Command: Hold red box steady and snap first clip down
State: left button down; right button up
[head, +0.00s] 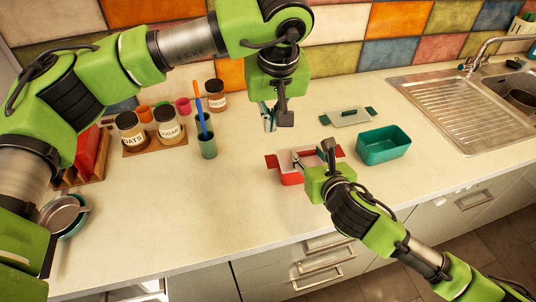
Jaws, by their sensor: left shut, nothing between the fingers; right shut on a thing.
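The red box (291,181) stands on the counter near its front edge, with a pale lid and red clips sticking out at its sides. One red clip (271,161) shows at its left end, angled outward. My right gripper (313,158) is at the box's right part, shut on it as far as I can see; the gripper hides much of that end. My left gripper (275,122) is shut and empty, above the counter behind the box and apart from it.
A green open box (383,146) and a pale lid with green clips (349,116) lie to the right, before the sink (456,108). A cup with utensils (207,145) and jars (169,124) stand left.

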pick_arm(q)
send_near(267, 161)
jog(key=x, duration=0.5)
jog(key=shift+w, duration=0.25)
jog(key=shift+f, duration=0.8)
